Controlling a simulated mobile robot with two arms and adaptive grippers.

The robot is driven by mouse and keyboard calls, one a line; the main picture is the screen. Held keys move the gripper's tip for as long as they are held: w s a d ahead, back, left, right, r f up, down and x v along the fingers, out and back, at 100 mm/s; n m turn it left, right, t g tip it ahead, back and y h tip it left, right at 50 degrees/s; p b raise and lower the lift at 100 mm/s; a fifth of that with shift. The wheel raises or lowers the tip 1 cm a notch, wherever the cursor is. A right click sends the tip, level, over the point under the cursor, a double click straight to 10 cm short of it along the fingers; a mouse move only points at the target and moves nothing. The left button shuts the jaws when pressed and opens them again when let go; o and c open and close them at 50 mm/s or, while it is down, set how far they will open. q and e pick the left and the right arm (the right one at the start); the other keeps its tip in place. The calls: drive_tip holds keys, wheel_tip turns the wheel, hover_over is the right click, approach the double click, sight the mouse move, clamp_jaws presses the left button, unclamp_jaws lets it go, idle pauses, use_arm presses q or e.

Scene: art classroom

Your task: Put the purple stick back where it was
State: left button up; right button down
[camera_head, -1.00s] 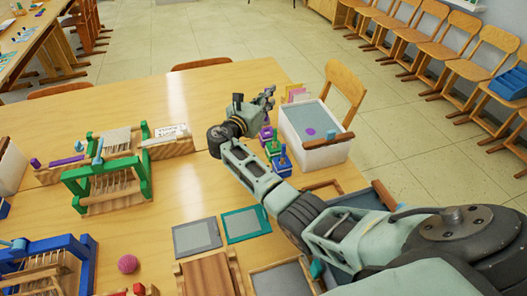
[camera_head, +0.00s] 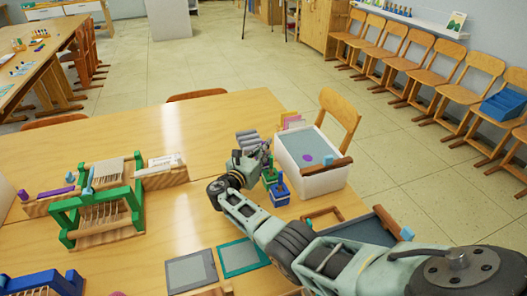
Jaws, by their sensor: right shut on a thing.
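My right gripper (camera_head: 258,150) is low over the table, just left of the white box and beside a row of small coloured stands. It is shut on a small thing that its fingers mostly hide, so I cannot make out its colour. A green stand (camera_head: 270,177) and a blue stand (camera_head: 280,192) with an upright peg are just in front of it. The purple stand of this row is hidden behind the gripper. A purple stick-like piece (camera_head: 55,191) lies in a wooden tray at the left, away from the gripper. My left gripper is not in view.
A white box (camera_head: 318,183) with a grey-blue top and a purple disc stands right of the gripper. A green loom (camera_head: 105,210) stands at the left. Grey and green frames (camera_head: 243,257) lie in front. The table's (camera_head: 160,120) far middle is clear.

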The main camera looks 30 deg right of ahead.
drive_tip(key=c, duration=2.3)
unclamp_jaws()
drive_tip(key=shift+f, duration=0.15)
drive_tip(key=o, duration=0.4)
drive_tip(key=shift+o, duration=0.2)
drive_tip(key=shift+r, duration=0.25)
drive_tip(key=p+v, duration=0.1)
drive_tip(key=v, duration=1.1)
drive_tip(key=shift+s, duration=0.1)
